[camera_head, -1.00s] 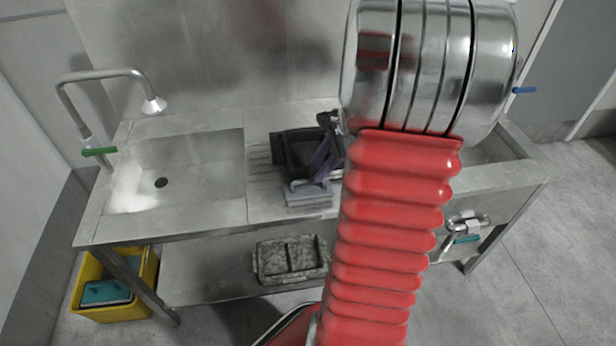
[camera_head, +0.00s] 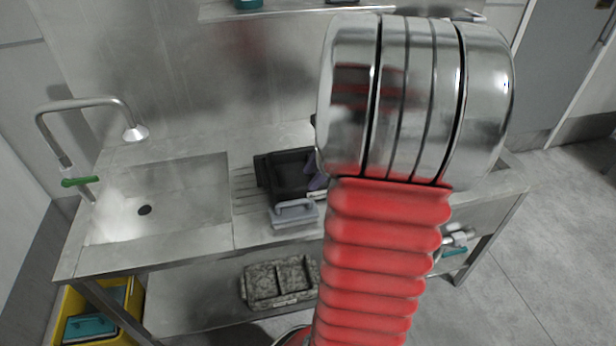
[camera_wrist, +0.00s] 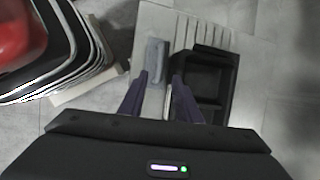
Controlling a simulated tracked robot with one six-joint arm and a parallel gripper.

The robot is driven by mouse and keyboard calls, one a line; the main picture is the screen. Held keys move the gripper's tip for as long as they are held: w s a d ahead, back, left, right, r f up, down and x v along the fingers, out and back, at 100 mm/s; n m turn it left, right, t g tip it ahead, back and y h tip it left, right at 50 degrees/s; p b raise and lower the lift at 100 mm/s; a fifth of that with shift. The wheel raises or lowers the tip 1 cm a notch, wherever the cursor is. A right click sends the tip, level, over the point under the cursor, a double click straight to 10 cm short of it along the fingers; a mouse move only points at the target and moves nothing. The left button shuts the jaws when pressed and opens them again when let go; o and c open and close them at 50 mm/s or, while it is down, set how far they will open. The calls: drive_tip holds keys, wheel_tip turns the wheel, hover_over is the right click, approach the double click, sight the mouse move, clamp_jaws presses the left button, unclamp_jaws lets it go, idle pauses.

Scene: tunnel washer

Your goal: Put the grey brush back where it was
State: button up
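The grey brush (camera_head: 296,214) lies on the steel counter, close to the front edge and just in front of the black tray. Its raised handle shows. In the wrist view the brush (camera_wrist: 156,62) lies beyond my fingertips, slightly nearer the left finger. My gripper (camera_wrist: 161,76) has two purple fingers that stand apart with nothing clearly held between them. In the head view my arm hides most of the gripper; a bit of purple finger shows over the tray's right side. I cannot tell exactly how high the fingers are above the counter.
The black divided tray (camera_head: 284,188) stands on the ribbed drainboard, right of the sink (camera_head: 185,195) with its tap (camera_head: 90,103). A grey speckled divided tray (camera_head: 280,283) is on the lower shelf. A yellow bin (camera_head: 75,300) holds teal items. A wall shelf (camera_head: 300,10) runs above.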

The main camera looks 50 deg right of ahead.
drive_tip(key=shift+a, duration=0.1)
drive_tip(key=s+a+r+n+h, duration=0.1)
drive_tip(key=a+r+n, duration=0.2)
drive_tip(key=a+n, duration=0.5)
drive_tip(key=s+a+r+n+t, duration=0.1)
drive_tip(key=s+a+r+n, duration=0.1)
drive_tip(key=a+n, duration=0.6)
drive_tip(key=s+a+r+n+h, duration=0.1)
drive_tip(key=a+n, duration=0.7)
drive_tip(key=a, duration=0.8)
drive_tip(key=shift+s+r+h, duration=0.3)
drive_tip(key=shift+s+r, duration=0.35)
drive_tip(key=shift+r, duration=0.65)
